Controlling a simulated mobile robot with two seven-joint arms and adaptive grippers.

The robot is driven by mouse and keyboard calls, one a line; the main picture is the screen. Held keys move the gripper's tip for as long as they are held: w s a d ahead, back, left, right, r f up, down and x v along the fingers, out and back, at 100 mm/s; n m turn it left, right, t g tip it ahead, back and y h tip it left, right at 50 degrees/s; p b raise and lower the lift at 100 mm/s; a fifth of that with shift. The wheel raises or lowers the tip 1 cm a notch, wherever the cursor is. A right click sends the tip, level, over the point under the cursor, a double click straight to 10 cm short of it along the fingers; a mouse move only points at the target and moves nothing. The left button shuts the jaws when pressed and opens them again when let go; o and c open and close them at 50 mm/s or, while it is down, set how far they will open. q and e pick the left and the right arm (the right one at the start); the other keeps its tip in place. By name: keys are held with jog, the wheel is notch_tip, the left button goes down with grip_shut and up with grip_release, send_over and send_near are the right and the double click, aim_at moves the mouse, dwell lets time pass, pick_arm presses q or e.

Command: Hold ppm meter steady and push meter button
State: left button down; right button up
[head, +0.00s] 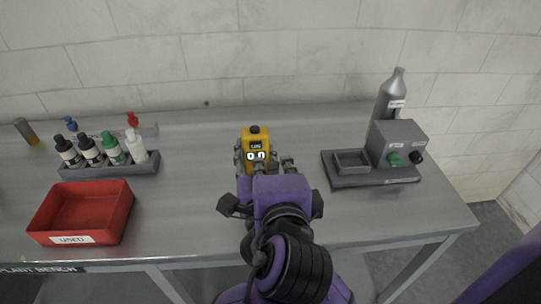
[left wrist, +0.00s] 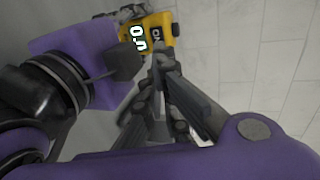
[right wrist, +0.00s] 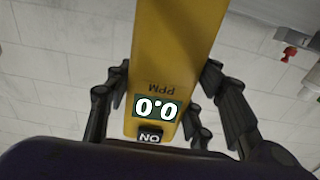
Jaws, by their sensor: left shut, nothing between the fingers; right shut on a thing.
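The yellow ppm meter (head: 250,137) is above the bench in the middle of the head view, its display reading 0.0. My right gripper is shut on it; in the right wrist view the meter (right wrist: 178,45) stands between the fingers, with the lit display and a dark ON button (right wrist: 150,137) facing the camera. In the left wrist view my left gripper (left wrist: 163,63) is shut and empty, its fingertips close to the lower edge of the meter (left wrist: 160,22); contact cannot be told. In the head view purple gripper bodies overlap below the meter, hiding part of the fingers.
A red tray (head: 128,215) and a rack (head: 80,171) of small bottles stand on the left of the bench (head: 190,230). A grey device (head: 405,135) with a green knob and a metal bottle (head: 388,97) stand on the right. The back wall is close behind.

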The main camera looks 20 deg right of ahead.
pick_arm(q)
jog(key=shift+v, duration=0.85)
jog(key=shift+w, duration=0.1)
pick_arm(e)
jog(key=o, duration=1.4)
jog(key=v, duration=0.7)
jog(key=shift+s, duration=0.25)
jog(key=shift+a, duration=0.1)
